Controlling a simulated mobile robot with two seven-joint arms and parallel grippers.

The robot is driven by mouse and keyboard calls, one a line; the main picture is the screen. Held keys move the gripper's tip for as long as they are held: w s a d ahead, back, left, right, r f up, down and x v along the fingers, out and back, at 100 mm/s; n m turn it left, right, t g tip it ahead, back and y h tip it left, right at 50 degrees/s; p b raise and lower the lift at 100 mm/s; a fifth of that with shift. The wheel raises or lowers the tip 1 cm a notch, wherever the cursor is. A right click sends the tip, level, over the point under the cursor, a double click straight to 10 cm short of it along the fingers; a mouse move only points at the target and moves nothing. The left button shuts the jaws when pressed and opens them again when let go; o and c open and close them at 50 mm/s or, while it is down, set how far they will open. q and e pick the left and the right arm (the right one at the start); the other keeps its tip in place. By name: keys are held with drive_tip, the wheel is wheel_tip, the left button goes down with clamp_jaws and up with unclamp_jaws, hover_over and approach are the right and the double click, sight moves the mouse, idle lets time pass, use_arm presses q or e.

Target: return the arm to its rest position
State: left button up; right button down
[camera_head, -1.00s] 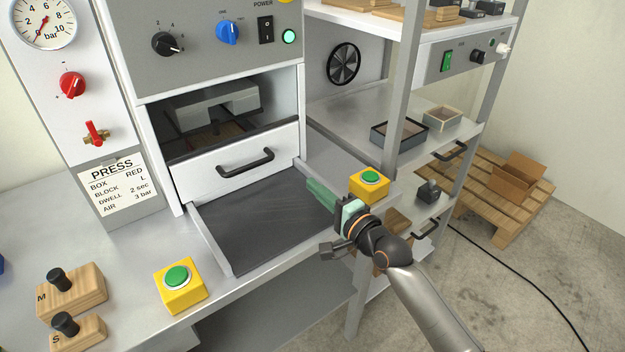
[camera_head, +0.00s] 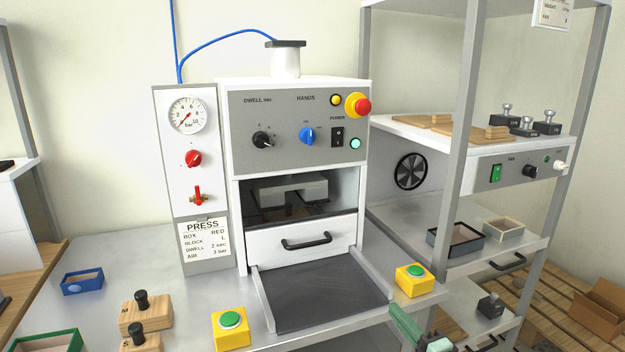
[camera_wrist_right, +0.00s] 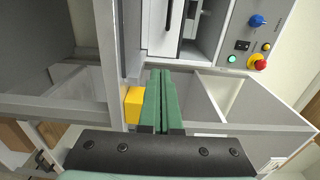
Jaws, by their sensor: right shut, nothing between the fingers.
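My right gripper (camera_head: 410,332) shows at the bottom edge of the head view, below the right yellow button box with a green top (camera_head: 416,280). In the right wrist view its two green fingers (camera_wrist_right: 161,100) lie together, shut and empty. The yellow box (camera_wrist_right: 133,105) shows just beside the fingers there; I cannot tell the exact gap. The rest of my right arm is mostly out of the head view. My left gripper is not in view.
The press (camera_head: 300,245) stands in the middle with its dark tray (camera_head: 322,292) in front. A second yellow button box (camera_head: 231,329), wooden blocks (camera_head: 146,314) and a blue box (camera_head: 82,282) are on the bench. A shelf rack post (camera_head: 470,110) stands close at right.

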drive_tip(key=s+f+n+g+h+p, duration=0.1)
drive_tip(key=s+f+n, duration=0.4)
drive_tip(key=s, duration=0.5)
drive_tip(key=s+f+n+g+h+p, duration=0.1)
drive_tip(key=s+f+n+g+p, duration=0.3)
drive_tip(key=s+f, duration=0.4)
drive_tip(key=s+f+n+g+h+p, duration=0.1)
drive_tip(key=s+f+n+g+p, duration=0.1)
drive_tip(key=s+f+n, duration=0.5)
drive_tip(key=s, duration=0.5)
drive_tip(key=shift+g+h+p, duration=0.3)
drive_tip(key=shift+h+p, duration=0.1)
